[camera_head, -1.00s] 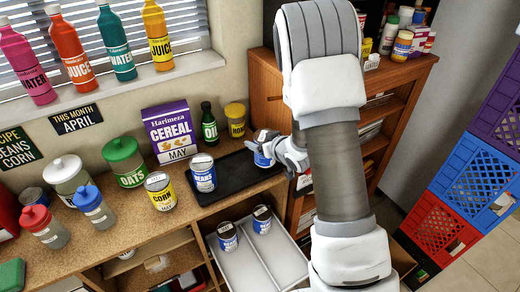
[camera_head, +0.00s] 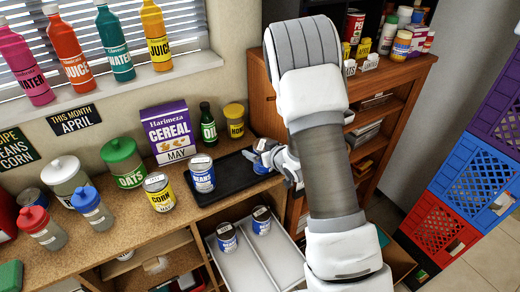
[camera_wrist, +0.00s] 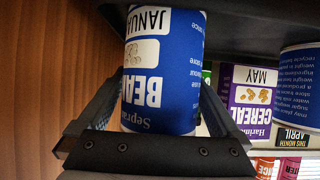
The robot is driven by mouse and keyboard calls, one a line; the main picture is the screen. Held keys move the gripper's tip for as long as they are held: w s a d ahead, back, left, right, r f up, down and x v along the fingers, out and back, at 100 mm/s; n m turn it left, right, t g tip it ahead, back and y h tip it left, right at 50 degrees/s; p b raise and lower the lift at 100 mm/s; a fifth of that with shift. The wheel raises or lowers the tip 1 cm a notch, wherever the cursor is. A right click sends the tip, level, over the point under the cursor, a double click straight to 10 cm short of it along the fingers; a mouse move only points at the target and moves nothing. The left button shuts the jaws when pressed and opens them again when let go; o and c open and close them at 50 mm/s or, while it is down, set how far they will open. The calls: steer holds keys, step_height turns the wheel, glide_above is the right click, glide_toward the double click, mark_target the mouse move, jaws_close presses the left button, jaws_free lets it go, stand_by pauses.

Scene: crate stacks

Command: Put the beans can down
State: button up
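A blue-and-white beans can (camera_wrist: 165,75) sits between the two fingers of my gripper (camera_wrist: 160,95) in the wrist view, which shows the scene upside down. The fingers press on its sides, and its label shows BEANS and part of JANUARY. In the head view my gripper (camera_head: 274,156) holds this can (camera_head: 261,167) upright at the right end of the black tray (camera_head: 232,178). I cannot tell whether its base touches the tray. A second beans can (camera_head: 202,174) stands on the tray's left part; it also shows in the wrist view (camera_wrist: 301,85).
A yellow corn can (camera_head: 159,193) stands left of the tray. The cereal box (camera_head: 171,133), oil bottle (camera_head: 208,124) and yellow jar (camera_head: 235,121) stand behind it. An open white drawer (camera_head: 240,268) with two cans lies below. A wooden shelf (camera_head: 257,95) rises at the right.

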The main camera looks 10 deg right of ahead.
steer(key=shift+r, duration=0.1)
steer(key=shift+s+r, duration=0.1)
steer(key=v, duration=1.1)
steer(key=shift+s+r, duration=0.15)
steer(key=shift+s, duration=0.2)
steer(key=shift+d, duration=0.15)
